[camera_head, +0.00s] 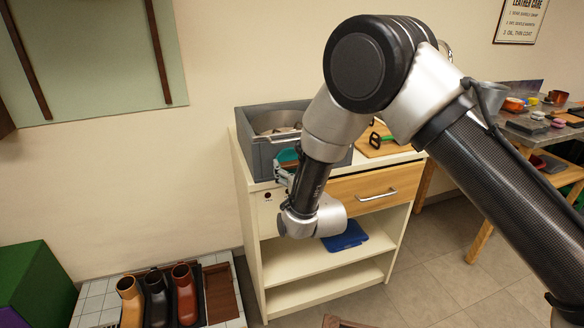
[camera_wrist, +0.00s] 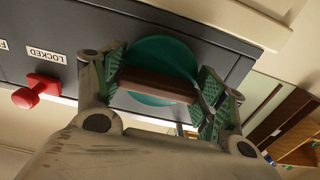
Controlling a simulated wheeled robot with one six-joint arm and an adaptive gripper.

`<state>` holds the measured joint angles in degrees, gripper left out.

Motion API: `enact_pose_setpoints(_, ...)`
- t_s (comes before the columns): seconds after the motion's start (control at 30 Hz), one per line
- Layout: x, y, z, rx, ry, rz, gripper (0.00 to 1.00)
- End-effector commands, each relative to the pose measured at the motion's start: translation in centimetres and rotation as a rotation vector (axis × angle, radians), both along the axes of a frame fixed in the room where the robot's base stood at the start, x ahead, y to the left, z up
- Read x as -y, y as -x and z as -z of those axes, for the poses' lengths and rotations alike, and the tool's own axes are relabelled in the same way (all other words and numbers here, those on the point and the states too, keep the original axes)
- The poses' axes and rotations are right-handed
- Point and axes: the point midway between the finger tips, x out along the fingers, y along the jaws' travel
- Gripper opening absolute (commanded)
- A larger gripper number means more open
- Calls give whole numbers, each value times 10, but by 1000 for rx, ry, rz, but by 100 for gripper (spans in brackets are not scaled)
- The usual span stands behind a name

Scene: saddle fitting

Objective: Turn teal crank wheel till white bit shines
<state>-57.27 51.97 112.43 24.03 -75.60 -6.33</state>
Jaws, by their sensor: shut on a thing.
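The teal crank wheel (camera_wrist: 160,52) is on the front of a dark grey box in the wrist view, with a brown bar (camera_wrist: 155,84) across its face. My gripper (camera_wrist: 161,79) has its green-padded fingers on either side of the bar and is shut on it. In the head view a little of the teal wheel (camera_head: 288,155) shows beside my gripper (camera_head: 284,173); my arm hides most of it. I cannot make out a lit white bit in either view.
The grey box (camera_head: 256,152) stands on a white cabinet (camera_head: 254,235) with a wooden drawer. Its panel bears a LOCKED label (camera_wrist: 46,55) and a red knob (camera_wrist: 37,90). A wooden board (camera_head: 385,146) lies right of the box. Boots (camera_head: 157,298) stand at lower left.

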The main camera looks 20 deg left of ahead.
Motion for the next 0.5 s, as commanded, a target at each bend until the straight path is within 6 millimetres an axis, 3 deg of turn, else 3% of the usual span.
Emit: enact_pose_setpoints(0.5, 0, -2, -2, 89, 122, 0, 48)
